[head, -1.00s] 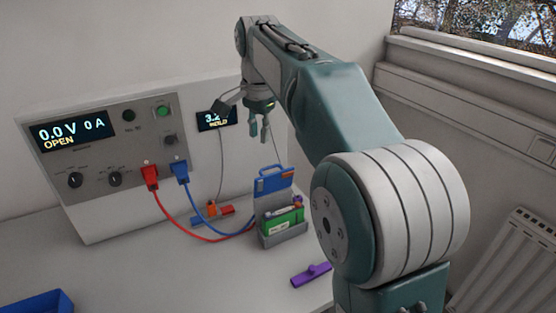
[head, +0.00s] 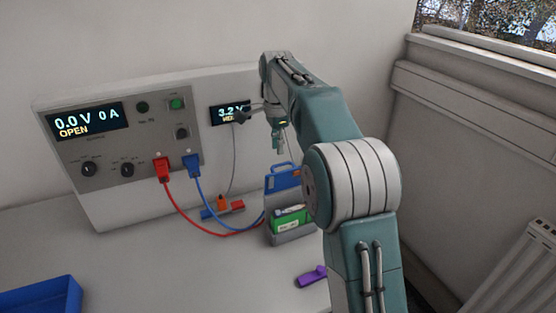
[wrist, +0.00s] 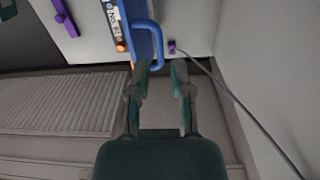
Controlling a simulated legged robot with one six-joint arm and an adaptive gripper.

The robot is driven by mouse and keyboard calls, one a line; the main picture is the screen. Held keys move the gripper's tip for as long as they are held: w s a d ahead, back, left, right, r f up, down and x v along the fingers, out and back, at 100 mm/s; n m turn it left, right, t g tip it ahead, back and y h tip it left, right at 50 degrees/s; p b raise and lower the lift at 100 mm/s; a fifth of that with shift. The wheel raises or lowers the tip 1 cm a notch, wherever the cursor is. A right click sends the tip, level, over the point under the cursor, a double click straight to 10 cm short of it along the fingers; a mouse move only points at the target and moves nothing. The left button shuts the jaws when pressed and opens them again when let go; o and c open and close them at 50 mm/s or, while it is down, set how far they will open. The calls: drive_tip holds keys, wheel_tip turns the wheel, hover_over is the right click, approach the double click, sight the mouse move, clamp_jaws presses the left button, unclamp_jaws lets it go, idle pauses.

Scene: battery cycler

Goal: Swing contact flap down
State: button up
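The contact flap (head: 284,179) is a blue plate with a loop handle, standing raised at the back of a grey holder (head: 294,237). A green battery cell (head: 290,221) sits in the holder. In the wrist view the flap (wrist: 128,30) is seen nearly edge-on, with its blue handle (wrist: 155,42) sticking out to the right. My gripper (head: 279,148) hangs just above the handle in the head view. In the wrist view my gripper (wrist: 158,66) is open and empty, its left fingertip close to the handle; I cannot tell whether they touch.
The cycler panel (head: 120,140) stands at left, reading 0.0 V and OPEN. A red cable (head: 178,205) and a blue cable (head: 207,203) run toward the holder. A purple object (head: 311,276) lies in front of it. A blue bin (head: 40,298) is at front left.

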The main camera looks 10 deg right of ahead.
sight(284, 178)
drive_tip(key=f, duration=0.4)
drive_tip(key=shift+d, duration=0.35)
drive_tip(key=shift+f, duration=0.4)
drive_tip(key=shift+a, duration=0.2)
